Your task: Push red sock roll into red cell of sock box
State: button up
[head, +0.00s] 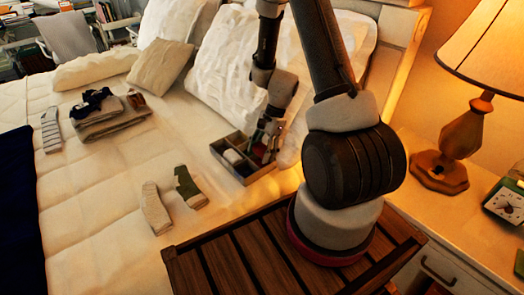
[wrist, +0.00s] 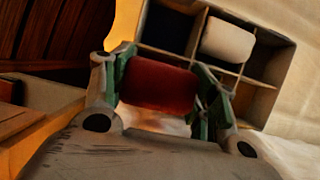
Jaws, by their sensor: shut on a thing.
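The red sock roll (wrist: 158,84) is in my gripper (wrist: 162,88), between the green-sided fingers, in the wrist view. It overlaps the near side of the sock box (wrist: 262,50) in that view; I cannot tell whether it touches the box. The box is divided into several cells, and one holds a white sock roll (wrist: 228,40). The other cells in view look dark and empty; I cannot tell which is the red one. In the head view, my gripper (head: 264,142) is over the right part of the box (head: 244,180), largely hiding the roll.
A grey sock (head: 155,208) and a green-and-grey sock (head: 188,187) lie on the bed. Folded clothes (head: 112,121) and a striped sock (head: 51,130) lie farther left. White pillows (head: 225,75) stand behind the box. A lamp (head: 460,135) and clock (head: 507,203) are at right.

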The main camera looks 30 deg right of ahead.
jog(key=shift+f, duration=0.25)
jog(key=shift+r, duration=0.1)
dwell(0.3)
jog(key=o, duration=0.9)
jog(key=shift+r, duration=0.1)
jog(key=v, duration=1.2)
